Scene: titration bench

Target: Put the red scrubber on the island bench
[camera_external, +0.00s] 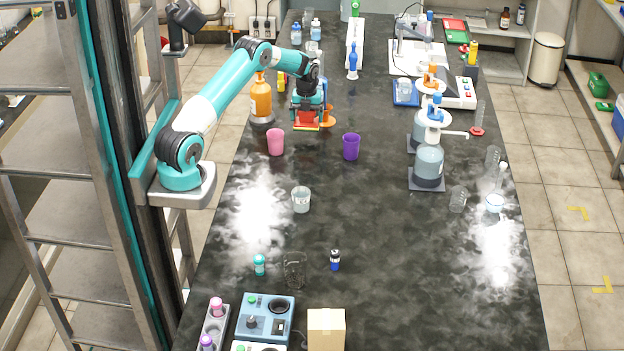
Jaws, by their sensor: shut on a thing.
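The red scrubber (305,121), a small red block with a thin yellow-green lower edge, is at the far left part of the island bench. My gripper (308,108) points down from above and is shut on it. The gripper hides the scrubber's upper part. I cannot tell whether its underside touches the bench or hangs just above it. The island bench (385,235) is a long black marbled top that runs from the front to the back of the view.
An orange bottle (261,100) stands close left of my gripper, and an orange item (327,115) close right. A pink cup (276,142) and a purple cup (351,147) stand in front. Glass dispensers (428,163) stand to the right. The bench middle is mostly clear.

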